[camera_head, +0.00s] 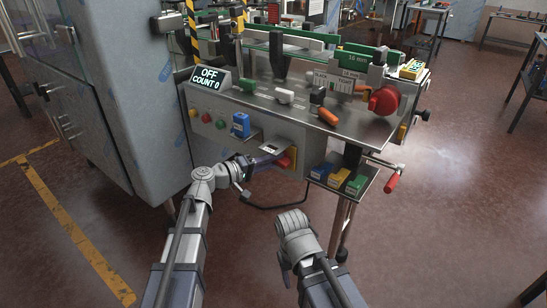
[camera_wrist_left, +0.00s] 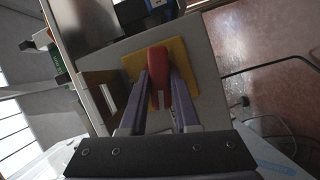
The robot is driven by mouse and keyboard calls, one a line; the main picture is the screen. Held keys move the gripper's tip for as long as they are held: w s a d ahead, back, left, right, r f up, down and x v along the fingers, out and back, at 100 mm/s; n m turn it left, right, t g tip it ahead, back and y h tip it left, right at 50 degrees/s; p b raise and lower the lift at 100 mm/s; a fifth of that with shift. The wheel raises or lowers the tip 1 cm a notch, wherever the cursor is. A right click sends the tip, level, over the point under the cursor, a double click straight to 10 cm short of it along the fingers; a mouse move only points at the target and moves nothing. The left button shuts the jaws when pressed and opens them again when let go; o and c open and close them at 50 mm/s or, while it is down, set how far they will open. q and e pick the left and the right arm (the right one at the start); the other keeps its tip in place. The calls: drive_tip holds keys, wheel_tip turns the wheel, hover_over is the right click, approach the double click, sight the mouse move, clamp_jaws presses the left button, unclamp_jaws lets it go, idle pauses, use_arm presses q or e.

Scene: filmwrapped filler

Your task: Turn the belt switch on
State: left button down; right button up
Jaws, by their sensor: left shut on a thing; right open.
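The belt switch (camera_wrist_left: 157,60) is a red handle on a yellow plate (camera_wrist_left: 179,49), low on the machine's front panel. In the head view the switch (camera_head: 291,155) is partly hidden by my left gripper (camera_head: 271,159). In the left wrist view my left gripper (camera_wrist_left: 159,88) has its two purple fingers on either side of the red handle, shut on it. The display (camera_head: 208,79) reads OFF, COUNT 0. My right gripper (camera_head: 293,226) is low in the head view, apart from the machine, open and empty; its fingertips are hard to make out.
A small card reading (camera_head: 270,148) sits left of the switch. Green, red and yellow buttons (camera_head: 206,117) and a blue box (camera_head: 240,124) are further left. Coloured boxes stand on a side shelf (camera_head: 372,178) at right. A grey cabinet (camera_head: 125,90) stands close at left. Floor (camera_head: 450,230) is clear at right.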

use_arm(q)
drive_tip(key=shift+s+d+r+m+t+y+p, duration=0.1)
drive_tip(key=shift+m+t+y+p, duration=0.2)
drive_tip(key=shift+m+y+p, duration=1.15)
drive_tip(key=shift+s+d+m+t+y+p, duration=0.1)
drive_tip(key=shift+m+t+y+p, duration=0.35)
drive_tip(key=shift+m, duration=1.7)
drive_tip(key=shift+s+d+r+m+t+y+p, duration=0.15)
drive_tip(key=shift+m+y+p, duration=1.05)
drive_tip(key=shift+m, duration=0.6)
drive_tip(key=shift+w+a+f, duration=0.1)
drive_tip(key=c, duration=0.6)
unclamp_jaws()
drive_tip(key=shift+c, duration=0.2)
